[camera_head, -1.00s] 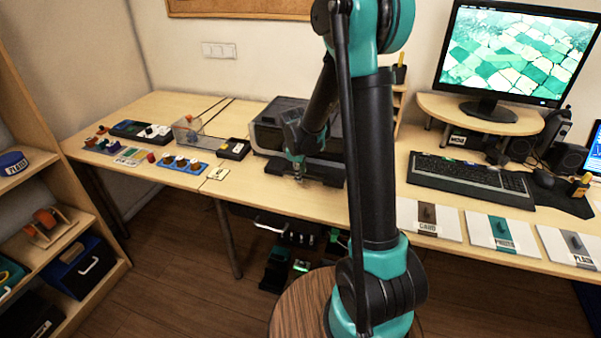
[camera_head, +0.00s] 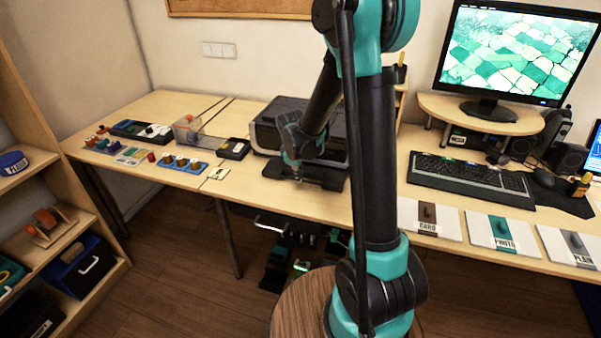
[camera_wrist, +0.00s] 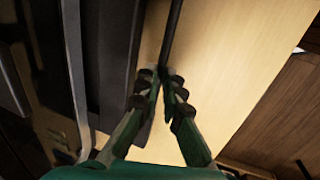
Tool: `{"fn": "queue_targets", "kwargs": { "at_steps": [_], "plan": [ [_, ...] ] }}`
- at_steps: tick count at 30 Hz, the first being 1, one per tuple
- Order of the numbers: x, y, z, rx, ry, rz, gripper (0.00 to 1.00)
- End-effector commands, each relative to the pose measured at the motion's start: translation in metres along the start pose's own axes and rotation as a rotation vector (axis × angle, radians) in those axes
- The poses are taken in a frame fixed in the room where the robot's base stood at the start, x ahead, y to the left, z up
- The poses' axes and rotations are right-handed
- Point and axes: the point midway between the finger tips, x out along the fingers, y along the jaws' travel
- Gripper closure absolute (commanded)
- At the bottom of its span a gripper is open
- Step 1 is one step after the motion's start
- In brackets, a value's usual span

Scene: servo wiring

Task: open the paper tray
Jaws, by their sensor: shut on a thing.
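The dark printer (camera_head: 268,135) stands on the desk, partly hidden behind my arm. Its black paper tray (camera_head: 328,178) sticks out low at the front, over the light desk top. My gripper (camera_head: 297,177) is at the tray's front edge. In the wrist view my green gripper fingers (camera_wrist: 162,80) are shut on a thin dark bar (camera_wrist: 173,35), which appears to be the tray's front edge or handle. The dark side of the printer and tray fills the left of that view. The exact contact is partly hidden by the finger pads.
A keyboard (camera_head: 468,183) and sample cards (camera_head: 430,219) lie right of my arm. Small parts in a blue holder (camera_head: 182,166) and a black box (camera_head: 233,149) lie left of the printer. Bare desk shows in front of the tray; the desk's front edge is close.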

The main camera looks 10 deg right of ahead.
Motion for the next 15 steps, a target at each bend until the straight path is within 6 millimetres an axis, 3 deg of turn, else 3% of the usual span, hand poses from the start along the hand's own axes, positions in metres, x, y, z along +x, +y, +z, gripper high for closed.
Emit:
{"fn": "queue_targets", "kwargs": {
  "at_steps": [9,15],
  "plan": [
    [-0.02,-0.075,0.0,-0.006,0.001,-0.001,1.0],
    [-0.029,-0.109,0.0,-0.004,0.001,-0.001,1.0]
  ]
}}
